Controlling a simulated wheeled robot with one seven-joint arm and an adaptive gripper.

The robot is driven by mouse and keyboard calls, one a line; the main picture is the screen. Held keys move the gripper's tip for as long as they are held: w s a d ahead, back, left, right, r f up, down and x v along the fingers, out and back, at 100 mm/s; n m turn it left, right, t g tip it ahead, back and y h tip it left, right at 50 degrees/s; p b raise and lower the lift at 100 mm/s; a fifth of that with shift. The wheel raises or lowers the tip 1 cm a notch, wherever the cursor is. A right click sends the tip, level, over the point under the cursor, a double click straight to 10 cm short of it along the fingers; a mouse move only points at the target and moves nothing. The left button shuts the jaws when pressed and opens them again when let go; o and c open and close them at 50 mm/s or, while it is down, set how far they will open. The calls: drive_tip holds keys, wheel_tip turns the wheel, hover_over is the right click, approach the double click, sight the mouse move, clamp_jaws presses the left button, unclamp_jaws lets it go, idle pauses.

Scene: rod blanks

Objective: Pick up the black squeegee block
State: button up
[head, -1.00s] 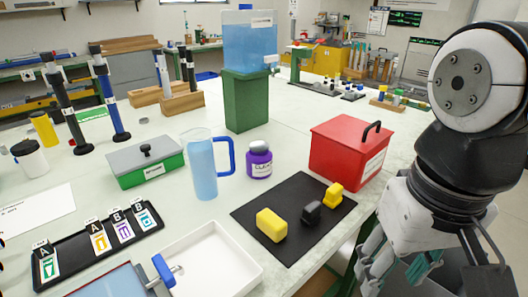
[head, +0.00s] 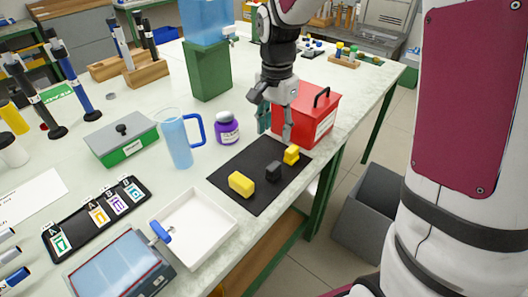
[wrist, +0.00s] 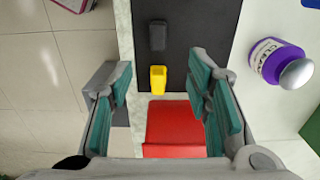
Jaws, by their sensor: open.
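The black squeegee block (head: 274,171) lies on a black mat (head: 258,203), between two yellow blocks. In the wrist view the black block (wrist: 158,36) is near the top, beyond the fingertips. The smaller yellow block (head: 291,155) shows in the wrist view (wrist: 158,80) between the open fingers. The larger yellow block (head: 241,184) lies at the left of the mat. My gripper (head: 275,122) is open and empty, pointing down above the mat's far side, next to the red box. It does not appear to touch anything.
The red box (head: 318,130) with a black handle stands close beside my gripper. A purple jar (head: 227,131), a blue pitcher (head: 178,143) and a white tray (head: 207,238) stand left of the mat. The table edge runs along the mat's right.

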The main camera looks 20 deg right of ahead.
sight(274, 166)
wheel_tip(274, 166, down, 8)
drive_tip(key=shift+f+b, duration=0.25)
drive_tip(key=shift+b, duration=0.1)
drive_tip(key=shift+s+f, duration=0.2)
drive_tip(key=shift+f, duration=2.5)
clamp_jaws()
